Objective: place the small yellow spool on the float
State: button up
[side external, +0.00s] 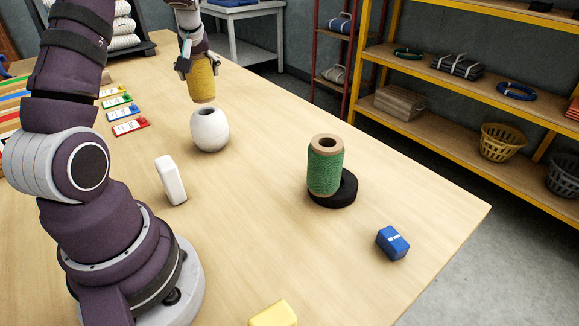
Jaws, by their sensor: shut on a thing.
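The small yellow spool (202,82) is upright in my gripper (194,66), which is shut on it. My gripper holds the spool from above, near the far left part of the table. The float (210,130) is a white rounded body with a dark hole in its top, standing on the table just below the spool. The spool's lower end appears slightly above the float's top and a little to its left in the side external view. Whether they touch is hard to tell from this one view.
A green spool (325,170) stands on or against a black disc (345,190) at centre right. A blue block (392,243), a white block (171,180) and a yellow block (273,314) lie on the table (250,230). Coloured cards (124,112) lie at left.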

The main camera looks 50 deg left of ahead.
notch_tip(320, 180, down, 3)
jog(key=shift+r, duration=0.1)
jog(key=o, duration=1.3)
jog(key=shift+o, duration=0.2)
